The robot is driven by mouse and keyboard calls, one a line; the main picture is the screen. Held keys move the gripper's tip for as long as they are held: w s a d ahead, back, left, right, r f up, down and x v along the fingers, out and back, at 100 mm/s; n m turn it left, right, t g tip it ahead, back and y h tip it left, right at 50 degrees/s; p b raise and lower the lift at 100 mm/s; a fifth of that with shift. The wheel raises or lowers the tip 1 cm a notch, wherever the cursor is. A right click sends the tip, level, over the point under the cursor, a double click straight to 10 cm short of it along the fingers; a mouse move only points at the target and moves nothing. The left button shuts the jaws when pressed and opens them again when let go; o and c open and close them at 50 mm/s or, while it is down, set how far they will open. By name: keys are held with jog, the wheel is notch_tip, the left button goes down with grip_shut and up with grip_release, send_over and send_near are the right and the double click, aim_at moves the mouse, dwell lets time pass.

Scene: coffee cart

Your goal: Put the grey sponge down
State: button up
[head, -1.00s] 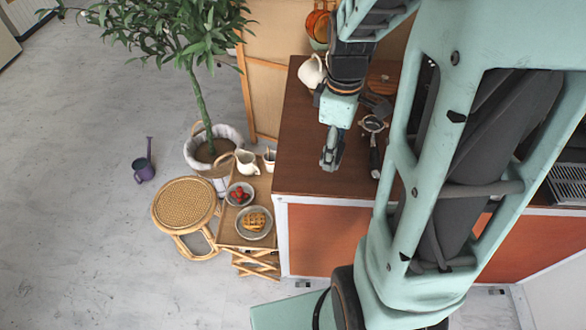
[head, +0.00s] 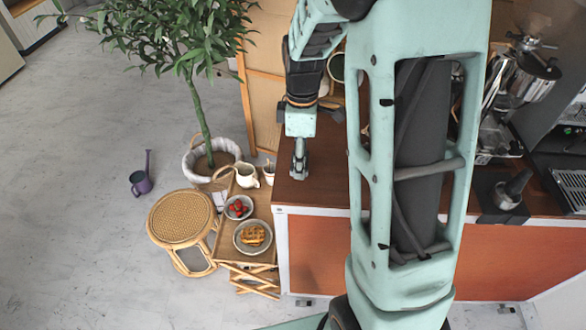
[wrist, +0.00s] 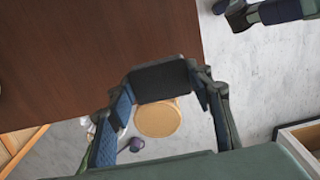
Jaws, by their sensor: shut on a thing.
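The grey sponge (wrist: 160,79) shows in the wrist view as a dark block held crosswise between the fingertips. My gripper (wrist: 163,88) is shut on it, one finger on each side. In the head view my gripper (head: 299,172) points down over the left end of the brown counter top (head: 318,197). I cannot make out the sponge there, nor tell how high it is above the counter.
A low wooden stand (head: 228,233) beside the counter bears a waffle plate (head: 253,249), a strawberry bowl (head: 230,213) and a white jug (head: 246,176). A round stool (head: 180,217) stands left of it. A coffee machine (head: 515,85) is at the right.

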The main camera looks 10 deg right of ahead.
jog(key=shift+w+a+f, duration=0.2)
jog(key=shift+w+f, duration=0.1)
jog(key=shift+f, duration=0.15)
jog(key=shift+w+a+f, duration=0.2)
jog(key=shift+w+f, duration=0.05)
jog(key=shift+f, duration=0.15)
jog(key=shift+w+a+f+b, duration=0.1)
jog(key=shift+w+f+b, duration=0.1)
jog(key=shift+f+b, duration=1.35)
jog(key=shift+f, duration=0.15)
jog(key=shift+f, duration=0.15)
jog(key=o, duration=1)
notch_tip(320, 180, up, 12)
jog(key=shift+r+p, duration=0.15)
jog(key=shift+p, duration=0.15)
